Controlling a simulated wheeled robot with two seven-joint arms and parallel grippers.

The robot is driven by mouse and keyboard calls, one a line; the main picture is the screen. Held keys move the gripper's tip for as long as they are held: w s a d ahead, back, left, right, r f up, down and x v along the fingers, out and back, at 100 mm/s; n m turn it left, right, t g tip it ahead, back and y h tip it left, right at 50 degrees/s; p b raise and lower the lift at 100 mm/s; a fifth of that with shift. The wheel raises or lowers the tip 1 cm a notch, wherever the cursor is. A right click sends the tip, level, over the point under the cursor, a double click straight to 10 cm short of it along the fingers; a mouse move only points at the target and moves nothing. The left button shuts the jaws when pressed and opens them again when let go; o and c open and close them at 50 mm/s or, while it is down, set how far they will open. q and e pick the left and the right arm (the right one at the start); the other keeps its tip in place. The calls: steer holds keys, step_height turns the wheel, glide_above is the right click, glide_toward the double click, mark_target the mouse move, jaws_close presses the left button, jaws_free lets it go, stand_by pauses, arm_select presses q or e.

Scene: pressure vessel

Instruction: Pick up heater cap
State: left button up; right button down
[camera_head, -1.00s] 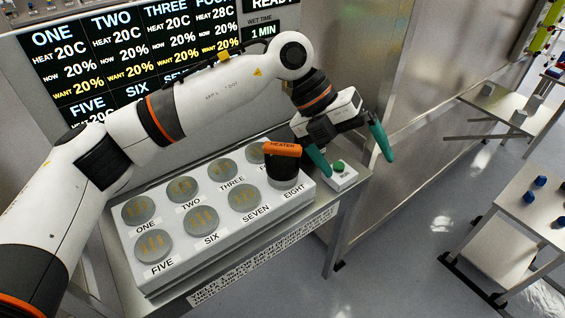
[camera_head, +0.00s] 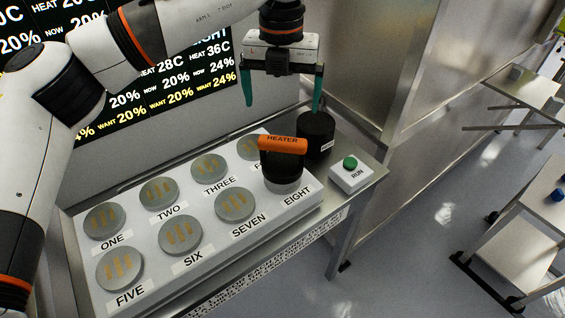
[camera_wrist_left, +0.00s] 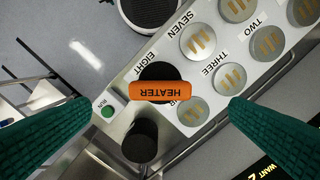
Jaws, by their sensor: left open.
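The heater cap (camera_head: 283,162) has a dark round body and an orange bar handle lettered HEATER. It sits upright on the spot marked EIGHT at the right end of the white plate (camera_head: 215,268). In the left wrist view, its orange handle (camera_wrist_left: 160,91) lies between and beyond my fingertips. My left gripper (camera_head: 282,106) is open and empty, its green fingers pointing down above and behind the cap, not touching it. My right gripper is not in view.
A black cylinder (camera_head: 316,130) stands behind and right of the cap. A white box with a green RUN button (camera_head: 350,163) is to the right. Several bare discs fill the other spots. A display panel (camera_head: 190,90) stands behind. Free room lies above the plate.

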mark_target(282, 139)
arm_select(q)
steer(key=w+f, duration=0.1)
steer(key=f, duration=0.2)
steer(key=shift+w+f+p, duration=0.15)
steer(key=shift+w+p, duration=0.15)
steer(key=shift+w, duration=0.1)
steer(key=f, duration=0.1)
steer(key=s+f+p, duration=0.1)
steer(key=f, duration=0.1)
steer(key=shift+f+p, duration=0.3)
steer(key=shift+w+f, duration=0.15)
steer(key=shift+f, duration=0.5)
step_height(282, 139, down, 4)
steer(key=p, duration=0.3)
steer(key=shift+d+f, duration=0.1)
steer(key=shift+f, duration=0.5)
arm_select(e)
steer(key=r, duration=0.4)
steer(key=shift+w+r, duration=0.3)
arm_select(q)
steer(key=shift+w, duration=0.1)
steer(key=shift+c, duration=0.3)
steer(key=c, duration=1.2)
steer(key=shift+r, duration=0.1)
steer(key=c, duration=0.4)
steer(key=shift+c, duration=0.2)
